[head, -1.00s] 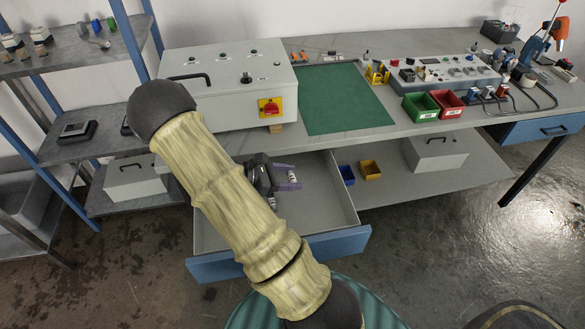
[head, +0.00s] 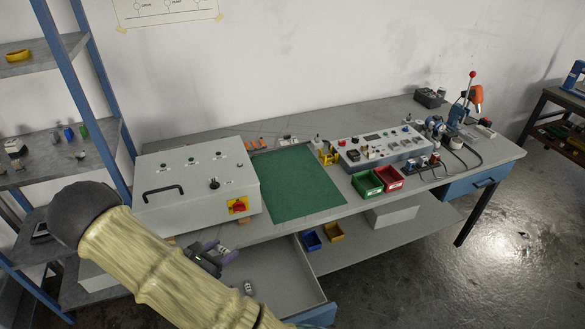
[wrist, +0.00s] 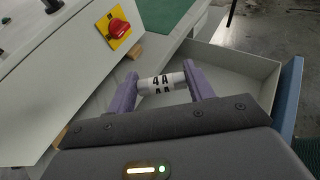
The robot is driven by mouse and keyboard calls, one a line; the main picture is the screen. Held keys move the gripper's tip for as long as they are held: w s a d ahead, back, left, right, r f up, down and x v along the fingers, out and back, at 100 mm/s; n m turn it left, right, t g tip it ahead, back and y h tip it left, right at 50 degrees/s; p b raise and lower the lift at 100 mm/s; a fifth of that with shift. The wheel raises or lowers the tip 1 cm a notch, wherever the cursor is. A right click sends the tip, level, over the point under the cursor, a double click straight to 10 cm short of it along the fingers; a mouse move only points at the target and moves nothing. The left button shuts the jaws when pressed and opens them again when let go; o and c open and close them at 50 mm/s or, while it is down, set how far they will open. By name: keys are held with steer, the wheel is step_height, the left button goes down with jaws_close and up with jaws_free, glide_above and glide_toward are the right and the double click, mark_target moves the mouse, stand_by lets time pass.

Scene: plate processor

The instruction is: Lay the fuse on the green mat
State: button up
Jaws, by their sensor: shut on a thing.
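The fuse (wrist: 161,83) is a small white cylinder marked "4A". In the wrist view it lies crosswise between the two purple fingers of my gripper (wrist: 163,84), which is shut on it. In the head view my gripper (head: 217,252) is above the left part of the open drawer, in front of the grey control box, partly hidden by my arm. The green mat (head: 295,185) lies flat on the bench right of that box, beyond and to the right of my gripper. Its visible surface is bare. A corner of it shows in the wrist view (wrist: 165,14).
The grey control box (head: 165,205) with a red switch (head: 238,206) stands close to my gripper. The open drawer (head: 290,270) holds another small white cylinder (head: 248,287). Green (head: 366,183) and red (head: 388,178) bins stand right of the mat.

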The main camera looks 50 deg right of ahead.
steer(key=w+a+r+n+t+y+p, duration=0.1)
steer(key=a+r+n+t+y+p, duration=0.1)
steer(key=a+r+n+t+p, duration=0.3)
steer(key=a+r+p, duration=0.3)
steer(key=a+p, duration=0.2)
steer(key=p, duration=0.2)
steer(key=shift+w+a+r+t+y, duration=0.15)
steer(key=shift+a+r+t+y, duration=0.15)
steer(key=shift+a+y, duration=0.1)
steer(key=shift+w, duration=0.1)
